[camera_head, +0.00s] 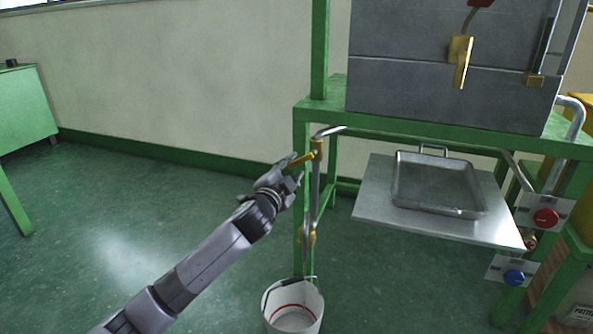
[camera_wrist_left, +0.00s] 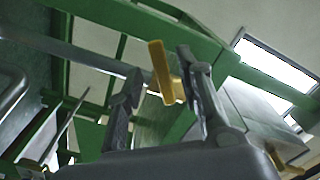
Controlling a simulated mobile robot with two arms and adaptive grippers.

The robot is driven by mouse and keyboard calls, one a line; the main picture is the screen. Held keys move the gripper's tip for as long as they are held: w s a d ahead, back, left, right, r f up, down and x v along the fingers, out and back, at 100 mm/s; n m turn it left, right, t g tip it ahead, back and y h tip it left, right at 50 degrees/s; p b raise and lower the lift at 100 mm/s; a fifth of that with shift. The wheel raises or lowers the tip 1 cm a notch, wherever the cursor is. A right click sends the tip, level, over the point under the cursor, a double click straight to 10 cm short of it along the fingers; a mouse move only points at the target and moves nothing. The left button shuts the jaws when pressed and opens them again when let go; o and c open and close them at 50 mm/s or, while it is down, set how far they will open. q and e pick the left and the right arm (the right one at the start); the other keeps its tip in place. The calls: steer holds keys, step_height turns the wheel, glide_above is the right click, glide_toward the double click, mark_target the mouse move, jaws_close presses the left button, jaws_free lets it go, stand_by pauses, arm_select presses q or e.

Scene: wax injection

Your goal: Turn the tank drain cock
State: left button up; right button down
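A brass cock (camera_head: 317,149) with a lever handle (camera_head: 299,160) sits on a grey pipe by the stand's left front leg; I take it for the drain cock. The lever points left, toward my left gripper (camera_head: 285,178), which is at its free end. In the left wrist view the lever (camera_wrist_left: 161,78) shows between the two spread fingers, nearer the right one. Whether a finger touches it I cannot tell. The grey tank (camera_head: 430,92) stands on the green stand above. My right gripper is not in view.
A white bucket (camera_head: 293,312) stands on the floor under the pipe. A second brass fitting (camera_head: 307,238) is lower on the pipe. A metal tray (camera_head: 438,185) lies on a shelf (camera_head: 385,212) to the right. Red (camera_head: 545,218) and blue (camera_head: 514,277) knobs are farther right. Floor at left is clear.

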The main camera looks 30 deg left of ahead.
mark_target(296, 164)
arm_select(q)
steer(key=shift+b+x, duration=0.5)
steer(key=shift+x, duration=1.25)
jaws_close()
